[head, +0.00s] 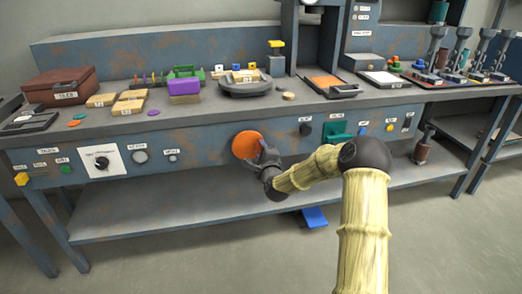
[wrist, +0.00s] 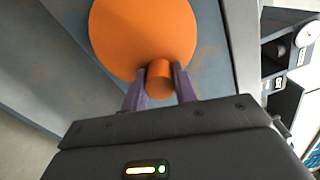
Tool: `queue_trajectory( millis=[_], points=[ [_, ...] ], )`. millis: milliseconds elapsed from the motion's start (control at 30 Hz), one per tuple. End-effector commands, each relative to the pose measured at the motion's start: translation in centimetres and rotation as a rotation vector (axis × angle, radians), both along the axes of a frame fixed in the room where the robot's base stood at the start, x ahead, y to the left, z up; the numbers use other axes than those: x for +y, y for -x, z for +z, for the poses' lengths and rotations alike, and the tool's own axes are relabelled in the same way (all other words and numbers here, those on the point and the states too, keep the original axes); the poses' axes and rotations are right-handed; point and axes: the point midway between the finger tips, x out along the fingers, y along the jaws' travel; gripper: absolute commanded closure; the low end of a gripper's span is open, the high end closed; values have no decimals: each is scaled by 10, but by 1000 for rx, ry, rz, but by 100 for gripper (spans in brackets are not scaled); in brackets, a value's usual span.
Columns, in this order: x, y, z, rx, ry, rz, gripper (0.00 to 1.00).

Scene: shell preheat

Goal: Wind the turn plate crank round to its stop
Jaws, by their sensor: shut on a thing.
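The turn plate crank is an orange disc (head: 247,145) on the front panel of the bench, a little left of the middle in the head view. In the wrist view the orange disc (wrist: 135,35) fills the top centre. A short orange knob (wrist: 159,80) stands out from its lower part. My gripper (head: 266,158) is at the disc's lower right edge in the head view. In the wrist view the purple fingers of my gripper (wrist: 160,88) are on both sides of the knob, shut on it. In the head view my gripper hides the knob.
The workbench (head: 215,205) has a lower shelf under the panel. A round turn plate (head: 246,88) stands on the top above the crank. A dark knob (head: 306,129) and a green part (head: 337,132) are on the panel to the right. A blue pedal (head: 315,217) lies below.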

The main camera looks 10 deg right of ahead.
Motion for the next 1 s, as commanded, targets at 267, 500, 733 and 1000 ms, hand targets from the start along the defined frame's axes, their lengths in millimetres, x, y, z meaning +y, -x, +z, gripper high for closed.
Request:
queue_trajectory(
  millis=[267, 500, 733, 1000],
  points=[
    [0, 1, -4, 8, -4, 0, 95],
    [0, 1, -3, 5, -3, 0, 50],
    [0, 1, -1, 3, -2, 0, 50],
    [0, 23, 0, 4, -1, 0, 50]
  ],
)
